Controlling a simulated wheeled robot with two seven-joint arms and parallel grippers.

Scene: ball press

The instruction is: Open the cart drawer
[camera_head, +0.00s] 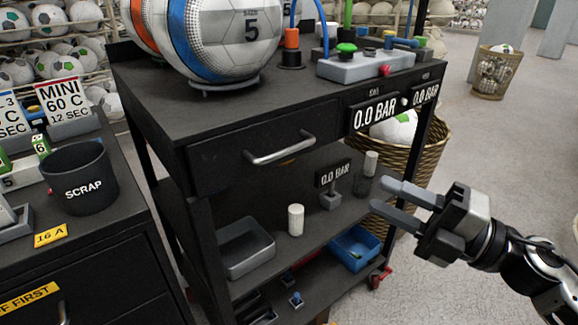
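The black cart (205,100) stands in the middle of the view. Its drawer (225,166) sits just under the top, with a silver bar handle (281,149) across its front. The drawer looks closed, its front about level with the cart's frame. My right gripper (384,199) is to the right of the handle, in front of the cart's right side and apart from it. Its two grey fingers point left and are spread with nothing between them. My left gripper is not in view.
Balls (222,40) and a grey valve block (366,66) stand on the cart top. Lower shelves hold a grey tray (245,249) and a blue bin (355,247). A wicker basket (425,160) stands behind the cart's right side. A black scrap bin (80,180) sits on the left cabinet.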

